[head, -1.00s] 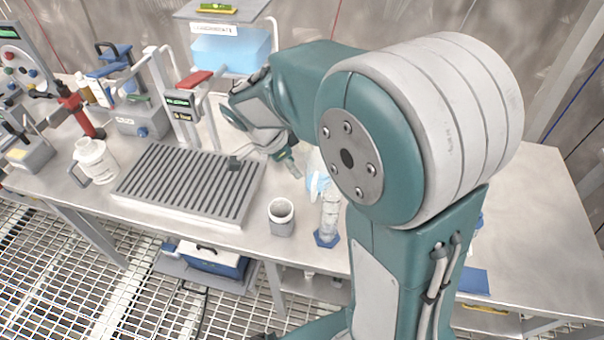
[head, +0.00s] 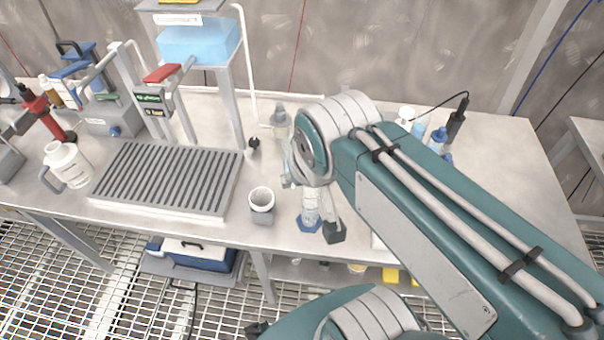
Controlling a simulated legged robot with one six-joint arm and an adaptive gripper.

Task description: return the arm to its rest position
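My arm is green and grey. Its long link runs from the lower right of the head view up to a rounded grey joint near the middle. My gripper (head: 331,222) hangs below that joint, above the front part of the steel bench (head: 232,226). One dark fingertip shows just right of a clear measuring cylinder with a blue foot (head: 309,222). I cannot tell whether they touch. The rest of the gripper is partly hidden by the wrist, so its opening is unclear. I see no object clearly held.
A white cup in a grey holder (head: 262,205) stands left of the cylinder, beside a ribbed drain rack (head: 165,180). A bottle (head: 280,122) stands behind my wrist. Blue-capped bottles (head: 438,140) and a dark probe (head: 457,120) stand behind the arm. The bench's right end looks clear.

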